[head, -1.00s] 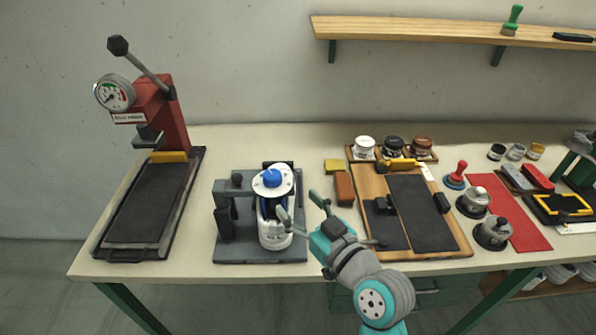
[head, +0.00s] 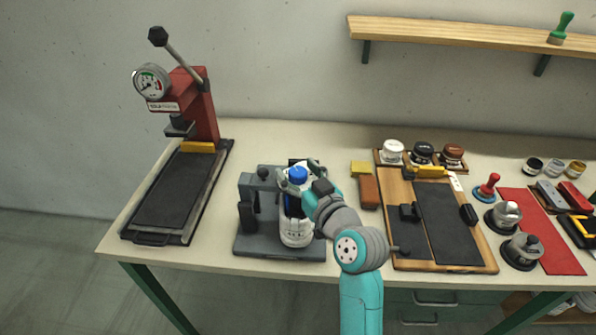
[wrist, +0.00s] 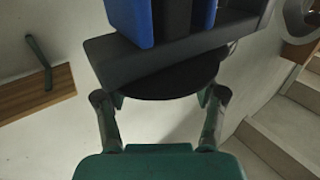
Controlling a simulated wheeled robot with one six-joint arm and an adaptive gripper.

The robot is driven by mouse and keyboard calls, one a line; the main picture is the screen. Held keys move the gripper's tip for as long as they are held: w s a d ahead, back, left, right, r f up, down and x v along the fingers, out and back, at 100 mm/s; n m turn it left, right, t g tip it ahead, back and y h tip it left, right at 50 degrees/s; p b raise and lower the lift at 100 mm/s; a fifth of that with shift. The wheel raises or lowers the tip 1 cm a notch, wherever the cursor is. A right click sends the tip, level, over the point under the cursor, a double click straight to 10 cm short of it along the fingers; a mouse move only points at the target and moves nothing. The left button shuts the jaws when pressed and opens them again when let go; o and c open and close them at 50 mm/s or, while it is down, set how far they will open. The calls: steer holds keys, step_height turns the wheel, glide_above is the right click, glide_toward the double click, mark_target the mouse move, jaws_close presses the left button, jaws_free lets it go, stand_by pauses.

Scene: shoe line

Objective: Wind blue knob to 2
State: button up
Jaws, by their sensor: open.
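In the wrist view the open fingers (wrist: 160,104) stand either side of a dark round part (wrist: 170,88), with blue upright pieces (wrist: 130,20) beyond. The dial markings around the knob are too small or hidden to read.
A red press (head: 195,110) with a gauge and lever stands at the left. A shelf (head: 450,32) hangs on the wall behind.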

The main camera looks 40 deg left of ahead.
steer(key=c, duration=1.2)
steer(key=shift+o, duration=0.2)
steer(key=shift+a+m+t+h, duration=0.1)
steer(key=shift+m+t+h, duration=0.2)
steer(key=shift+t, duration=0.1)
steer(key=shift+s+m+t+h, duration=0.1)
steer(key=shift+m+t+h, duration=1.3)
steer(key=shift+t, duration=0.5)
steer(key=shift+m+t+h, duration=0.8)
steer(key=shift+m+t, duration=0.1)
steer(key=shift+m+t+h, duration=0.5)
steer(key=shift+h, duration=0.2)
